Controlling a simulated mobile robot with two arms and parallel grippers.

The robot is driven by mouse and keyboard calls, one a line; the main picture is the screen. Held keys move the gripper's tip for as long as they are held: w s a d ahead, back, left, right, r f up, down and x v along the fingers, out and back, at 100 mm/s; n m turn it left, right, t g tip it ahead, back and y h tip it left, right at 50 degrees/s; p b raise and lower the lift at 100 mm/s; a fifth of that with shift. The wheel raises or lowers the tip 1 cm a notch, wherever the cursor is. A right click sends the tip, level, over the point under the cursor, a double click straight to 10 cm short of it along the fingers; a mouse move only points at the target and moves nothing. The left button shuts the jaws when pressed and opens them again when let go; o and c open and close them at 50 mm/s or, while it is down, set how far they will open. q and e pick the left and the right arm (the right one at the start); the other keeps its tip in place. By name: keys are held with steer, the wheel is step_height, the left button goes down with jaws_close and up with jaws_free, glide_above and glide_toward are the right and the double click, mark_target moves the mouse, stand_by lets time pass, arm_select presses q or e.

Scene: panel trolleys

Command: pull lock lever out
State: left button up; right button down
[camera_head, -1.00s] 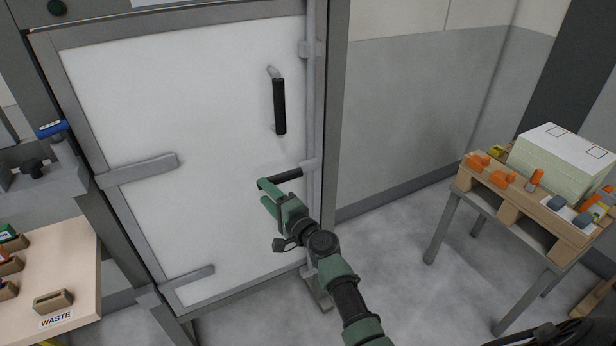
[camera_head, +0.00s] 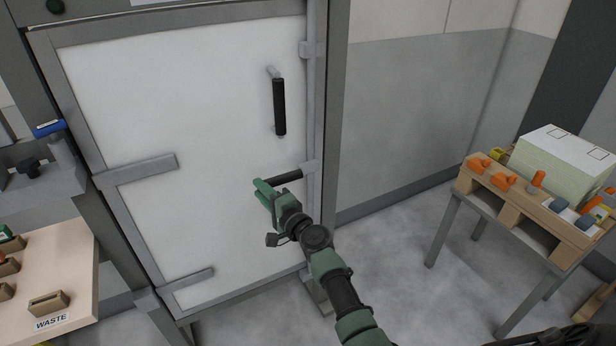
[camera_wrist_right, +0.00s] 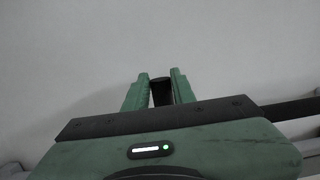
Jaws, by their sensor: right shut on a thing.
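The lock lever (camera_head: 285,178) is a short dark bar that sticks out to the left from a grey bracket on the right edge of a white door panel (camera_head: 210,110). My right gripper (camera_head: 264,188) is at the lever's left end, with its green fingers around it. In the right wrist view the lever's dark end (camera_wrist_right: 161,92) sits between the two green fingers of the right gripper (camera_wrist_right: 161,88), which are shut on it. The rest of the lever is partly hidden by the gripper in that view. My left gripper is not in view.
A black vertical handle (camera_head: 279,106) is above the lever on the door. Grey hinge-like bars (camera_head: 140,170) are on the door's left side. A table (camera_head: 50,270) with a WASTE label stands at left. A stand with a pallet (camera_head: 520,205) and paper stack is at right. Floor between is clear.

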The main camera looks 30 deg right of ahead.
steer(key=v, duration=0.2)
steer(key=d+v, duration=0.1)
steer(key=v, duration=0.1)
steer(key=shift+s+p, duration=0.15)
steer(key=shift+p, duration=0.25)
steer(key=shift+d, duration=0.15)
steer(key=shift+s+d, duration=0.35)
steer(key=shift+s, duration=0.3)
steer(key=shift+s+d, duration=0.3)
steer(key=shift+s, duration=0.35)
steer(key=shift+s+d, duration=0.35)
steer(key=shift+s, duration=0.3)
steer(key=shift+d, duration=0.1)
steer(key=shift+s+d+b, duration=0.4)
steer(key=shift+s+d, duration=1.15)
steer(key=shift+d, duration=0.15)
